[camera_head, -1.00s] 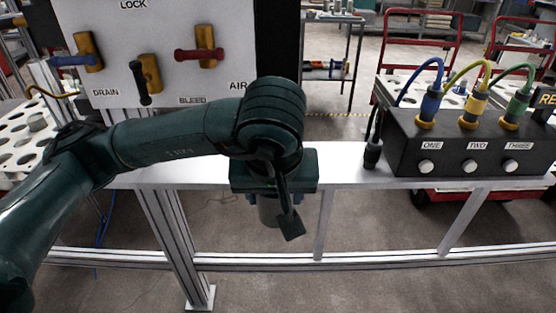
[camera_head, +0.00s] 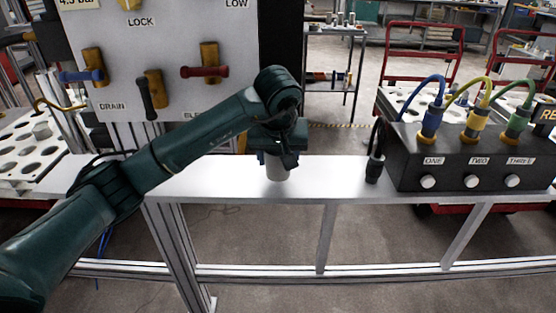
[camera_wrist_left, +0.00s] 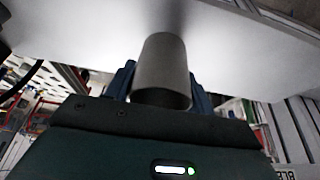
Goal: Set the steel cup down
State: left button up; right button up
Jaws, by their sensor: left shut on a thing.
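The steel cup (camera_head: 277,168) is a plain grey cylinder under my left gripper (camera_head: 277,160) in the head view. It looks upright, over the white bench top (camera_head: 335,180), between the valve panel and the black box. I cannot tell whether its base touches the bench. In the left wrist view the cup (camera_wrist_left: 162,72) stands between the two blue fingers of my left gripper (camera_wrist_left: 160,85), which is shut on it. The gripper body hides the cup's upper part in the head view. My right gripper is not in view.
A valve panel (camera_head: 170,30) with coloured handles stands at the back left. A black box (camera_head: 470,165) with coloured plugs is on the right, with a dark plug (camera_head: 375,170) beside it. A perforated white tray (camera_head: 30,150) is at far left.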

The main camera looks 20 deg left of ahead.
pick_arm(q)
jog(key=shift+f, duration=0.7)
jog(key=shift+f, duration=0.2)
jog(key=o, duration=0.8)
jog(key=shift+o, duration=1.1)
jog(key=shift+r, duration=0.1)
